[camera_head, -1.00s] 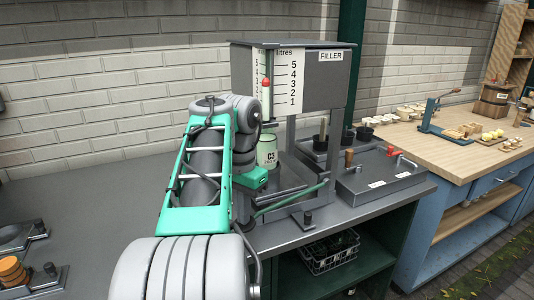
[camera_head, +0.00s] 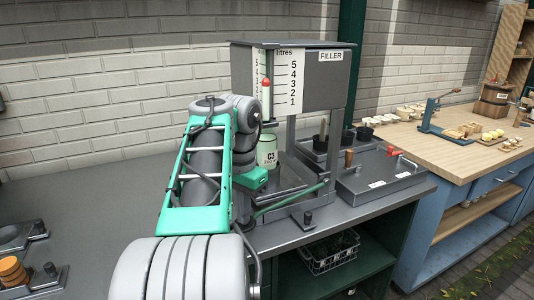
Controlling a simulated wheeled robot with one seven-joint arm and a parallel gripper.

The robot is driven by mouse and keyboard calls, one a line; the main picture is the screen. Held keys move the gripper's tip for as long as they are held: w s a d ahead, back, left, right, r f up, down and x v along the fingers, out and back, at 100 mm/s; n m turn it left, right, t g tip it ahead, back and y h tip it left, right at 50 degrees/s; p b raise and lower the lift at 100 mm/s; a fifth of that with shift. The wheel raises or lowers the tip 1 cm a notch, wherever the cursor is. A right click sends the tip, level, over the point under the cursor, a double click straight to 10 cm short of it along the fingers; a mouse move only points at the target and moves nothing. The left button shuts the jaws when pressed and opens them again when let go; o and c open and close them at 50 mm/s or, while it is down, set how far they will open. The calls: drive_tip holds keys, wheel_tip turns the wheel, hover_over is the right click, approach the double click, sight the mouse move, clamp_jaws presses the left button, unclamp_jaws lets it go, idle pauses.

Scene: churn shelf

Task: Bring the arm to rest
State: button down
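My arm, grey with green parts, reaches from the bottom of the picture toward the filler. Its wrist is folded beside the filler's left post. A green part of the arm's end (camera_head: 252,179) shows just in front of the labelled container. The fingertips are hidden or too unclear to tell whether they hold anything. The filler (camera_head: 331,78) is a grey tank on posts with a litre scale. A pale container labelled C3 (camera_head: 267,152) stands under it, partly hidden by my arm.
A grey box with a red-handled valve (camera_head: 378,180) sits right of the filler. A wire basket (camera_head: 330,252) is on the shelf below. A wooden bench (camera_head: 455,152) with small items stands at the right. Round orange pieces (camera_head: 12,270) lie at the left. The counter behind my arm is clear.

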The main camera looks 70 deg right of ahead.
drive_tip(key=shift+f, duration=0.45)
idle(0.3)
drive_tip(key=shift+d+r+p, duration=0.15)
drive_tip(key=shift+r+p, duration=1.05)
drive_tip(key=shift+r, duration=0.15)
drive_tip(key=shift+r+p, duration=1.2)
drive_tip(key=shift+r, duration=0.15)
wheel_tip(320, 180, up, 2)
drive_tip(key=shift+w+r+p, duration=0.1)
drive_tip(key=shift+p, duration=1.05)
